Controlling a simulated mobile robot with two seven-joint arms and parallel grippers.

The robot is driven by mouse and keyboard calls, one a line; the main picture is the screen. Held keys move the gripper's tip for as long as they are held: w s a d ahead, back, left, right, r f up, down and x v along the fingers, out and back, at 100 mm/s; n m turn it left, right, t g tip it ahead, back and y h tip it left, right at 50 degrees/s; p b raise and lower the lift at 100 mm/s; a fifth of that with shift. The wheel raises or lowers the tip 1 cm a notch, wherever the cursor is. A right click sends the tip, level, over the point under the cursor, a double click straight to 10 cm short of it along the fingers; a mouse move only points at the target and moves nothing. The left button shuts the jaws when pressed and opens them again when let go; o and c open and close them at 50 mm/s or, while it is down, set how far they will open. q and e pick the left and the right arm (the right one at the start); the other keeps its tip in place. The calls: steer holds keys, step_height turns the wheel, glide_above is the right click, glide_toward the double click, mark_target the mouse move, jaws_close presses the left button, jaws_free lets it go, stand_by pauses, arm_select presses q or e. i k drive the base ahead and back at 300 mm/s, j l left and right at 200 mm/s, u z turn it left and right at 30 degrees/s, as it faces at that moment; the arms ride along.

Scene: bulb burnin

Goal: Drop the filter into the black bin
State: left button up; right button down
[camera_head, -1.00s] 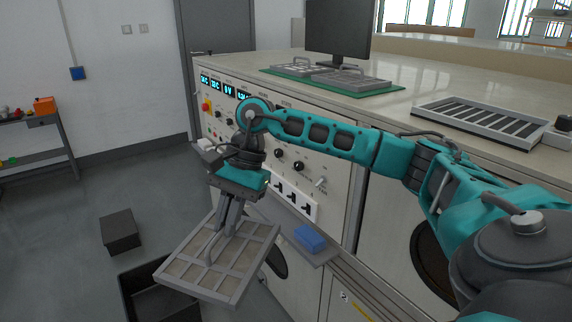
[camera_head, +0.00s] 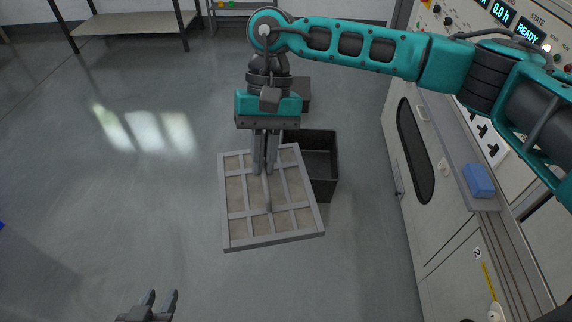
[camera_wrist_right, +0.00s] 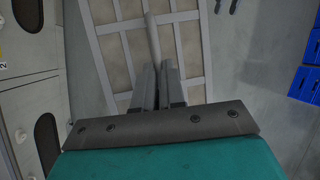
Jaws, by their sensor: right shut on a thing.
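The filter (camera_head: 285,208) is a flat grey frame with beige panels and a bar-like handle. My right gripper (camera_head: 266,168) is shut on the filter's handle and holds it up off the floor. The filter also fills the upper middle of the right wrist view (camera_wrist_right: 112,48). The black bin (camera_head: 325,168) is an open box on the floor, to the right of and behind the filter in the head view. The filter and gripper hide its left part. My left gripper (camera_head: 160,299) is low at the bottom left, fingers apart, empty.
A dark box (camera_head: 304,94) sits on the floor behind the bin. The machine cabinet (camera_head: 440,200) stands at the right, with a blue block (camera_head: 478,181) on its ledge. Blue crates (camera_wrist_right: 304,82) show in the right wrist view.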

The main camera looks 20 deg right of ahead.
mark_target(311, 169)
steer(key=i+l+u, duration=0.2)
steer(key=u, duration=0.15)
steer(key=i+l+u, duration=0.15)
steer(key=l+u, duration=0.2)
steer(key=i+l+u, duration=0.15)
steer(key=l, duration=0.2)
steer(key=i+l+u, duration=0.15)
steer(key=l, duration=0.2)
steer(key=i+l, duration=0.1)
steer(key=l, duration=0.25)
steer(key=i+l, duration=0.15)
steer(key=l, duration=0.25)
steer(key=i+l, duration=0.1)
steer(key=l, duration=0.25)
steer(key=i+l, duration=0.15)
steer(key=l, duration=0.2)
steer(key=u, duration=0.05)
